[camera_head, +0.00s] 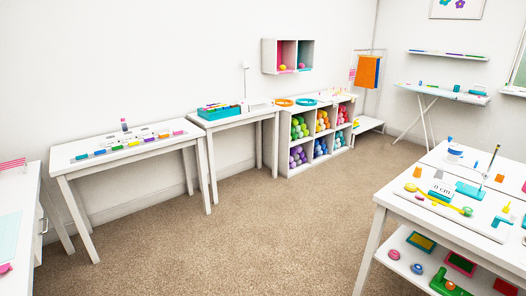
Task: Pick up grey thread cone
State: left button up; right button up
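I cannot make out a grey thread cone for certain at this distance. A small upright item with a dark and bluish body (124,125) stands at the back of the white table on the left (72,152), but it is too small to identify. Several colourful small pieces lie in a row along that table, with pale round pieces behind them. Neither of my grippers is in view.
A second white table with a teal tray (219,112) adjoins on the right, then a cubby shelf (284,160) of coloured yarn balls. A cluttered white worktable (400,208) fills the right front. A white cabinet (30,184) is at left. The carpet (235,235) between is clear.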

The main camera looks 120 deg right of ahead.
aim_at(439, 173)
jog(key=z, duration=5.15)
jog(key=i+j+u, duration=0.55)
jog(key=i+u, duration=0.25)
jog(key=i, duration=0.15)
jog(key=i+u, duration=0.65)
jog(key=i, duration=1.25)
jog(key=j, duration=0.1)
